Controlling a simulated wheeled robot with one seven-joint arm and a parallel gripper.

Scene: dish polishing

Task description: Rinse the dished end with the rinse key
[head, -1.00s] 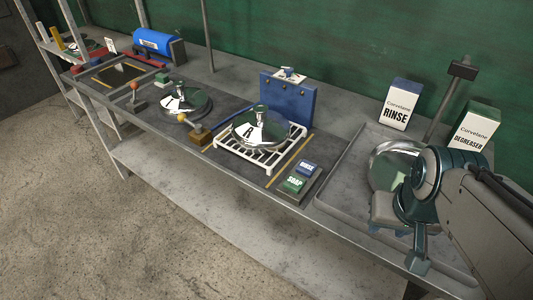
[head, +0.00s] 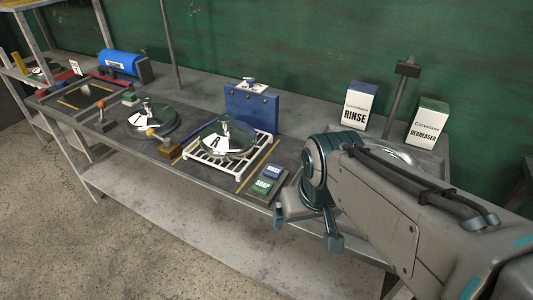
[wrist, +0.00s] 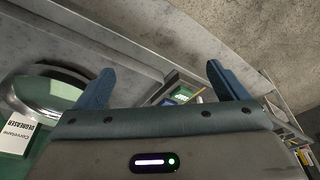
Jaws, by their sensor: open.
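The blue rinse key (head: 272,171), marked RINSE, sits beside the green soap key (head: 263,185) on a dark pad at the bench's front edge. The keys show small between my fingers in the wrist view. One shiny dished end (head: 228,139) with a knob rests on a white rack (head: 205,163). A second dished end (head: 158,123) lies further left. A round shiny dish (head: 398,153) in the right-hand tray is mostly hidden by my arm; its rim (wrist: 40,105) shows in the wrist view. My gripper (head: 306,228) is open and empty, right of the keys near the front edge.
A RINSE box (head: 355,106) and a DEGREASER box (head: 427,124) stand at the back right by a metal post. A blue block (head: 251,107) stands behind the rack. Open floor lies in front.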

